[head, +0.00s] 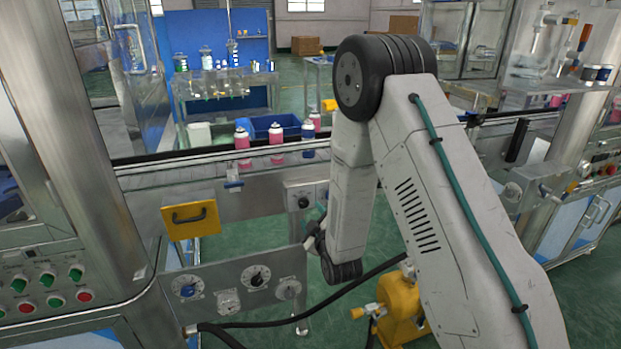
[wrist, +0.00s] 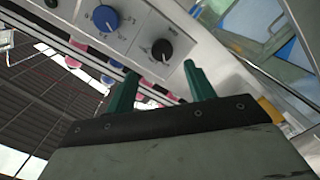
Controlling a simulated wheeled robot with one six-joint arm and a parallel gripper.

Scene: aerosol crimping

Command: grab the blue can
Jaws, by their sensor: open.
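The blue can (head: 308,134), with a white top, stands upright on the conveyor in the head view, at the right end of the front row of cans. My arm's upper link is close to its right in the picture. My gripper (wrist: 160,70) shows in the wrist view with two green fingers spread apart and nothing between them. It is apart from the blue can, facing a panel with knobs. In the head view the gripper's fingers cannot be made out clearly.
Two pink cans (head: 242,140) (head: 276,135) stand left of the blue can, and another pink can (head: 315,120) stands just behind it. A blue bin (head: 275,121) is behind the conveyor (head: 200,157). A black knob (wrist: 162,50) and a blue knob (wrist: 105,18) lie ahead of the fingers.

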